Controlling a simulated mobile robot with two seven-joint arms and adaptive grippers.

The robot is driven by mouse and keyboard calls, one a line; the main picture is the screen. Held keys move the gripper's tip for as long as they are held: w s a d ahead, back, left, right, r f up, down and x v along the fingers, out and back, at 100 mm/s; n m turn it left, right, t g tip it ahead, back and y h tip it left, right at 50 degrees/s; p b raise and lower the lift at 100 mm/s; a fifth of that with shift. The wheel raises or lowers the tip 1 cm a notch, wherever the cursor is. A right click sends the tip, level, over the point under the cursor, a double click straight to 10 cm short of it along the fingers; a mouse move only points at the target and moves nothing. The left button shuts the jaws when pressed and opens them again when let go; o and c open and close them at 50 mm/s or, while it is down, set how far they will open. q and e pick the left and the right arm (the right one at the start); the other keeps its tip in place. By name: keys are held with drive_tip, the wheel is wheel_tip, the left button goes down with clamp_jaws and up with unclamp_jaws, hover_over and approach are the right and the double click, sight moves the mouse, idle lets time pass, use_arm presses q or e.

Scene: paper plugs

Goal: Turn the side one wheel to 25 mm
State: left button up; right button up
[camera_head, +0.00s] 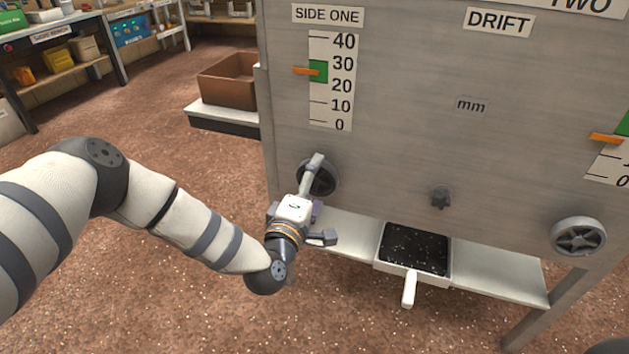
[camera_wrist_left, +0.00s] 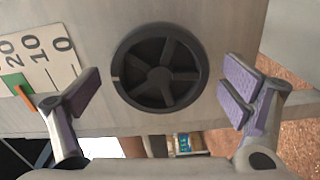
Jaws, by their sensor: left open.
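The side one wheel (camera_head: 318,177) is a dark spoked handwheel low on the left of the grey panel, partly covered by my gripper. The wrist view shows the wheel (camera_wrist_left: 160,75) face-on with a pale mark at its left rim. My left gripper (camera_head: 318,202) is open in front of it, with a purple-padded finger on each side and visible gaps to the rim. The side one scale (camera_head: 332,105) runs 0 to 40. Its orange pointer (camera_head: 306,71) stands about midway between 20 and 30, at the green band (camera_head: 319,72). My right gripper is out of view.
A second wheel (camera_head: 578,237) and scale sit at the right. A small star-shaped knob (camera_head: 440,197) is between the wheels. A dark-filled tray with a white handle (camera_head: 409,289) rests on the low shelf (camera_head: 500,283). A brown bin (camera_head: 229,84) stands behind left.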

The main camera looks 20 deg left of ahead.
sight(316, 181)
use_arm(q)
drive_tip(key=shift+s, duration=0.1)
drive_tip(key=shift+s+r+p, duration=0.15)
drive_tip(key=shift+s+p, duration=0.4)
drive_tip(key=shift+s, duration=0.15)
drive_tip(key=shift+s+p, duration=0.45)
drive_tip(key=shift+s, duration=0.8)
drive_tip(key=s+p, duration=0.2)
drive_tip(key=s, duration=0.2)
drive_tip(key=shift+a, duration=0.15)
drive_tip(key=shift+f, duration=0.2)
